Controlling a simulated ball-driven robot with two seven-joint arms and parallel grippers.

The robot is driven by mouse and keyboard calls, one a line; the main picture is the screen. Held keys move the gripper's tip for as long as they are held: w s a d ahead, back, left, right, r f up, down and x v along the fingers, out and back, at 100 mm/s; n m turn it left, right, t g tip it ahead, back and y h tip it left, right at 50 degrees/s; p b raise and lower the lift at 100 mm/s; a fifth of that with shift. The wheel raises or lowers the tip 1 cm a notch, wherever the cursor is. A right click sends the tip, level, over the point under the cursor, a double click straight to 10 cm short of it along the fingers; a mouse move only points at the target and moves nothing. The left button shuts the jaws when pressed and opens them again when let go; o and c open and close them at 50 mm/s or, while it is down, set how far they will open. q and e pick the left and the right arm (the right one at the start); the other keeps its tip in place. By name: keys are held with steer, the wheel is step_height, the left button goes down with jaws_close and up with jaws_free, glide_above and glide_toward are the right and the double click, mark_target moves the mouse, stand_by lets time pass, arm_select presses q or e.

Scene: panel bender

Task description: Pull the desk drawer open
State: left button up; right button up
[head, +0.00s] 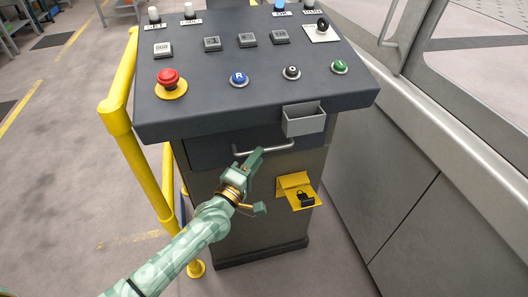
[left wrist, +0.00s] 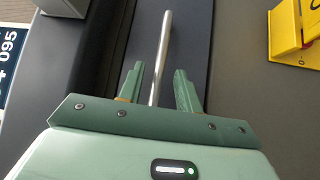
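The desk drawer (head: 208,151) is a dark front panel just under the control desk's top and looks closed. Its silver bar handle (head: 276,146) runs across the front. In the left wrist view the handle (left wrist: 166,38) runs up and down, with its near end between the fingers. My left gripper (head: 249,163) is at the handle, coming from below left. In the left wrist view its two fingers (left wrist: 159,75) stand apart, one on each side of the bar, with gaps visible. My right gripper is not in view.
The sloped desk top (head: 200,109) carries buttons and a red emergency stop (head: 168,77). A grey tray (head: 303,121) hangs above the handle's right end. A yellow bracket with a black padlock (head: 293,184) juts out below right. A yellow rail (head: 117,110) stands left; a grey machine (head: 420,170) stands right.

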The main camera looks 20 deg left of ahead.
arm_select(q)
steer(key=x, duration=0.4)
steer(key=shift+b, duration=0.35)
jaws_close()
steer(key=shift+s, duration=0.15)
